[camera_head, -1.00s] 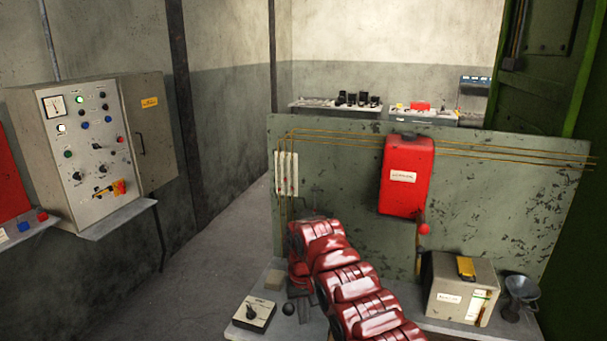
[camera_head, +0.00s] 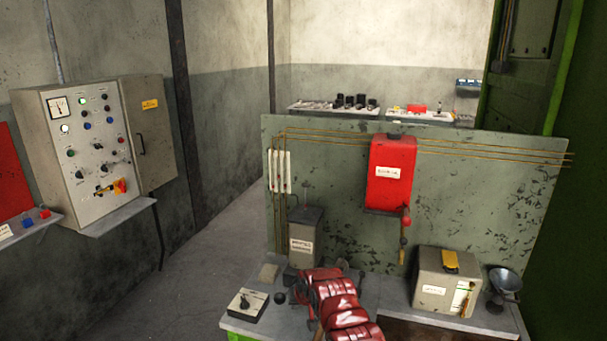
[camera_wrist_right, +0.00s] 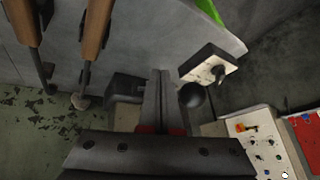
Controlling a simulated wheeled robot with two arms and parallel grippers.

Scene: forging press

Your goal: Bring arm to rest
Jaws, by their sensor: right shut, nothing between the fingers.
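My right arm (camera_head: 335,300), with red and dark links, rises from the bottom edge of the head view over the front bench. My right gripper (camera_wrist_right: 160,74) shows in the wrist view with its two narrow grey fingers together and nothing between them. Its fingers cannot be made out in the head view. In the wrist view, a black ball knob (camera_wrist_right: 191,95) and a white switch box (camera_wrist_right: 209,66) appear close beside the fingertips; I cannot tell whether anything touches. My left gripper is not in view.
The bench (camera_head: 240,326) carries a switch box (camera_head: 247,304), a grey box (camera_head: 306,240), a beige box (camera_head: 446,280) and a funnel (camera_head: 505,282). A green panel (camera_head: 480,215) with a red box (camera_head: 391,170) stands behind. Two wooden handles (camera_wrist_right: 95,28) show in the wrist view. Floor is clear at left.

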